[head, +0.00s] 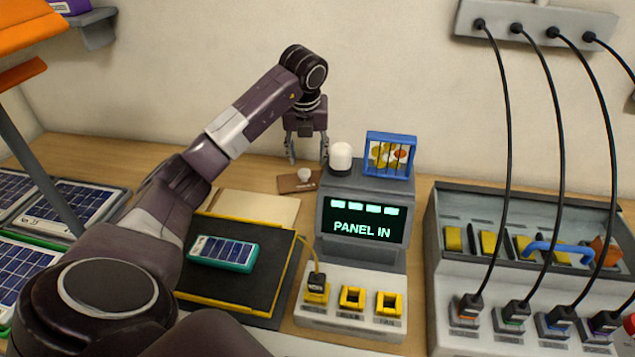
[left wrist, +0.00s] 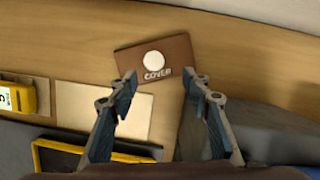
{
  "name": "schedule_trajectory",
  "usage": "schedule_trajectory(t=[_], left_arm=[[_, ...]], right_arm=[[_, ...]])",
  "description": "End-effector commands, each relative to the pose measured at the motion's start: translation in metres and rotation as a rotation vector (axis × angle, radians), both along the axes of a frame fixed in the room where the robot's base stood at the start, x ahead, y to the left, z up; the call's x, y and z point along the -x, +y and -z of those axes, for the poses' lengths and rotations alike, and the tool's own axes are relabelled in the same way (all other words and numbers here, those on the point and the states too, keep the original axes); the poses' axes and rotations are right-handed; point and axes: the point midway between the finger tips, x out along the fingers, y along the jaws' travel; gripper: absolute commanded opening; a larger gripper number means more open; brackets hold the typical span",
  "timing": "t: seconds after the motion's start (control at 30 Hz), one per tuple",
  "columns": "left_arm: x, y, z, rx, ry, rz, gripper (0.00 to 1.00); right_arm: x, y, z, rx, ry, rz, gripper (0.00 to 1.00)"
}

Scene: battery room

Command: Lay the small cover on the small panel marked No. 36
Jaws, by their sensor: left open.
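The small cover (head: 297,184) is a brown plate with a pale round knob. It lies on the wooden bench near the wall, left of the grey display unit. In the left wrist view the cover (left wrist: 183,57) reads "COVER". My left gripper (head: 308,162) hangs above it, pointing down, open and empty. In the left wrist view its fingertips (left wrist: 160,76) are on either side of the cover's near part. A small teal-framed solar panel (head: 222,253) lies on the black yellow-edged pad (head: 262,284). Its number is not readable. My right gripper is not seen.
The display unit (head: 364,196) reads "PANEL IN", with a white dome (head: 341,157) and blue rack (head: 391,137) on top. A cream board (head: 258,207) lies behind the pad. Larger panels (head: 80,207) lie left. A grey cabled box (head: 445,320) stands right.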

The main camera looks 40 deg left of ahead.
Motion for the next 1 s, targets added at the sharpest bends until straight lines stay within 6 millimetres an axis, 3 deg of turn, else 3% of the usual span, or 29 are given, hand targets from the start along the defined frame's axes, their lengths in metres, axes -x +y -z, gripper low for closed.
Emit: schedule_trajectory(t=[0.33, 0.6, 0.87, 1.0], left_arm=[[-0.008, 0.009, 0.036, 0.0, 0.007, 0.002, 0.44], [-0.016, 0.017, 0.069, 0.0, 0.002, 0.001, 0.44], [-0.016, 0.018, 0.072, -0.001, 0.002, 0.0, 0.44], [-0.016, 0.018, 0.072, 0.0, 0.002, 0.001, 0.29]], right_arm=[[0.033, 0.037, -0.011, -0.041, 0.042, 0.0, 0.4], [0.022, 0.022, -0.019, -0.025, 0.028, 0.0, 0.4], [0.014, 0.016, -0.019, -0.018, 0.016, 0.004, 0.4], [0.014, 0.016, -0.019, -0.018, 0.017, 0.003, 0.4]])
